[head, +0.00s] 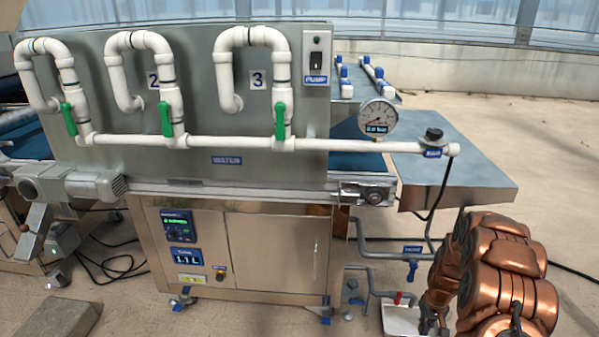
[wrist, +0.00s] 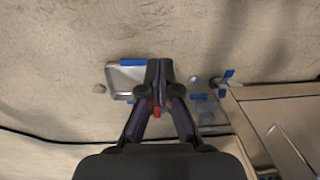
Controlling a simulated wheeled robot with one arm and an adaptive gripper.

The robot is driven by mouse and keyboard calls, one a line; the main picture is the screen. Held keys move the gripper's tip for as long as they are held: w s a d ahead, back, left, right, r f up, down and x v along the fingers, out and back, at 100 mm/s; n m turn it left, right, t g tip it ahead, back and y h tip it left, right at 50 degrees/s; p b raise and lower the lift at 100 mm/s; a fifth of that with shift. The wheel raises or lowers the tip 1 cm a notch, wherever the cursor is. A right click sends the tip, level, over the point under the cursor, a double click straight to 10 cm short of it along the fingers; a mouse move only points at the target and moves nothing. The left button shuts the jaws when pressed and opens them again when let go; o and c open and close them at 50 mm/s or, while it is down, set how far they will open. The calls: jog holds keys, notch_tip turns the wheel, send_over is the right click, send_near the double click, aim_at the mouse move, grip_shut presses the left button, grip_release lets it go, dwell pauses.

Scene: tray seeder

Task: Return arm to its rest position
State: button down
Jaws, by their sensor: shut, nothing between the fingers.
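My copper-coloured arm (head: 500,275) is bent at the lower right of the head view, to the right of the machine. My gripper (head: 430,322) hangs low there, partly cut off by the frame's bottom edge, beside a small metal tray (head: 400,320). In the wrist view my gripper (wrist: 160,68) is shut and empty, with its fingertips together. The tray also shows in the wrist view (wrist: 122,82), just left of the fingers and partly behind them.
The steel cabinet (head: 275,255) stands left. A grey side table (head: 460,180) juts out above. Open floor (head: 570,215) lies right.

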jog(key=s+a+r+p, duration=0.3)
jog(key=a+r, duration=0.1)
jog(key=r, duration=0.7)
jog(key=s+a+r+p, duration=0.3)
jog(key=s+a+r, duration=0.1)
jog(key=r, duration=0.7)
jog(key=s+a+r+p, duration=0.3)
jog(key=a+r+p, duration=0.1)
jog(key=r, duration=0.7)
jog(key=s+a+r+p, duration=0.2)
jog(key=s+r+p, duration=0.2)
jog(key=s+r, duration=0.4)
jog(key=s+a+r+g+p, duration=0.1)
jog(key=s+a+r+p, duration=0.2)
jog(key=s+r, duration=0.4)
jog(key=s+a+r+p, duration=0.3)
jog(key=s+r+p, duration=0.2)
jog(key=s+r, duration=0.3)
jog(key=s, duration=0.4)
jog(key=shift+r+n+g+h, duration=0.3)
jog(key=shift+n, duration=0.1)
